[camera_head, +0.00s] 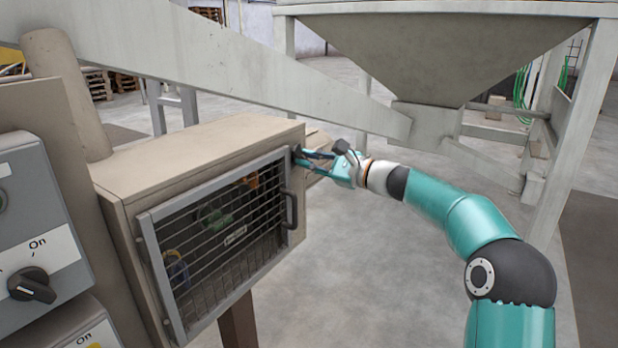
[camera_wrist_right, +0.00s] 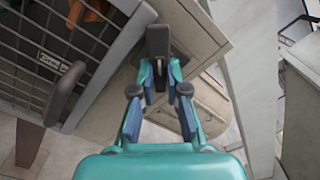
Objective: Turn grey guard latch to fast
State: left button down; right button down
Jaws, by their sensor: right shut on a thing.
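The mesh guard door (camera_head: 146,252) with its grey frame sits closed on the front of the beige cabinet (camera_head: 200,145). The dark grey guard latch (camera_head: 297,151) is at the upper right corner of the door; in the right wrist view the latch (camera_wrist_right: 157,40) stands between the fingertips. My right gripper (camera_head: 302,158) is shut on the latch. It also shows in the right wrist view (camera_wrist_right: 159,75), with a finger on each side of the latch. Part of the latch is hidden by the fingers. My left gripper is not in view.
A dark door handle (camera_head: 290,209) is below the latch on the door's right edge. A grey control box with a black knob (camera_head: 32,285) stands at the left. A large hopper (camera_head: 440,55) and a sloping chute (camera_head: 230,60) are above. The floor at right is clear.

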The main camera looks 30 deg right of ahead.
jog(key=n+b, duration=0.2)
jog(key=n, duration=0.1)
jog(key=n+b, duration=0.3)
jog(key=f+n+b, duration=0.1)
jog(key=n+b, duration=0.2)
jog(key=shift+a+n, duration=0.2)
jog(key=shift+n, duration=0.1)
dwell(0.4)
jog(key=c, duration=1.2)
grip_release()
jog(key=shift+r, duration=0.1)
jog(key=shift+r, duration=0.15)
jog(key=shift+s+d, duration=0.1)
jog(key=v, duration=1.1)
jog(key=shift+s+d, duration=0.15)
jog(key=shift+s, duration=0.2)
